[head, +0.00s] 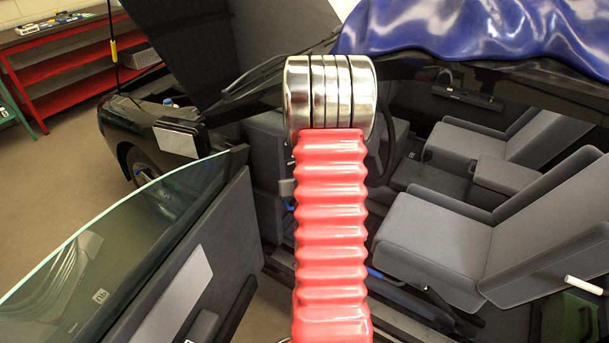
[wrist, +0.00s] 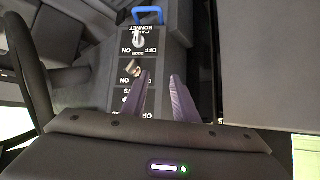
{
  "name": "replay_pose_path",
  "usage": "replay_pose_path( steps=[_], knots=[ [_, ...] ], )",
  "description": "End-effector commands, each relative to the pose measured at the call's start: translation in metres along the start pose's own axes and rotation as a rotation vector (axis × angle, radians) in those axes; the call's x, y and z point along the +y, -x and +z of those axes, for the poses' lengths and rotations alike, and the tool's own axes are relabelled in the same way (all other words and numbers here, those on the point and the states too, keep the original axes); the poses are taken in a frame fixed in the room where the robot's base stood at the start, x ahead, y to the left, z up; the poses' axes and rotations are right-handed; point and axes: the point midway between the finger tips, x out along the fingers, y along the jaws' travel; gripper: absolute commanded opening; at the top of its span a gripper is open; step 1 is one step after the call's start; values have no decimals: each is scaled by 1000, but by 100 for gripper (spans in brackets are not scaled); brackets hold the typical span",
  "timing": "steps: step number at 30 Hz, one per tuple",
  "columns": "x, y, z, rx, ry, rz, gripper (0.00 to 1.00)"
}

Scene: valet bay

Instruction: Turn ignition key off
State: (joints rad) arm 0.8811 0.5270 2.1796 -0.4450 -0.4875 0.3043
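In the wrist view, a column of black switch plates (wrist: 133,101) with white lettering runs down a grey panel. The letters appear upside down; I can read BONNET, DOOR, OFF and ON. A small metal piece (wrist: 133,69) sticks out of the middle plate, and another (wrist: 138,37) from the top plate. I cannot tell which of them is the ignition key. In the head view my gripper is hidden behind my red arm, and the switch plates are hidden too.
A black steering wheel rim (wrist: 30,75) is at left in the wrist view, and a blue loop (wrist: 148,14) is at top. In the head view, an open car door (head: 190,250) stands at left. Grey seats (head: 440,240) fill the right. Blue sheeting (head: 450,28) covers the roof.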

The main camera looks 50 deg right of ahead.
Motion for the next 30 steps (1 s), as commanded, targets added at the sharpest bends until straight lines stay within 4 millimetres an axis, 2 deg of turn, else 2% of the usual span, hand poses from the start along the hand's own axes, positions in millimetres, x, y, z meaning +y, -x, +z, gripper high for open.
replay_pose_path(
  steps=[1,6,13,21,30],
  knots=[
    [12,-9,7,18,-21,-4,27],
    [37,-33,18,118,-83,-47,27],
    [64,-51,32,286,-179,-137,27],
    [90,-48,55,492,-314,-264,27],
    [100,-36,67,604,-385,-338,27]
  ],
)
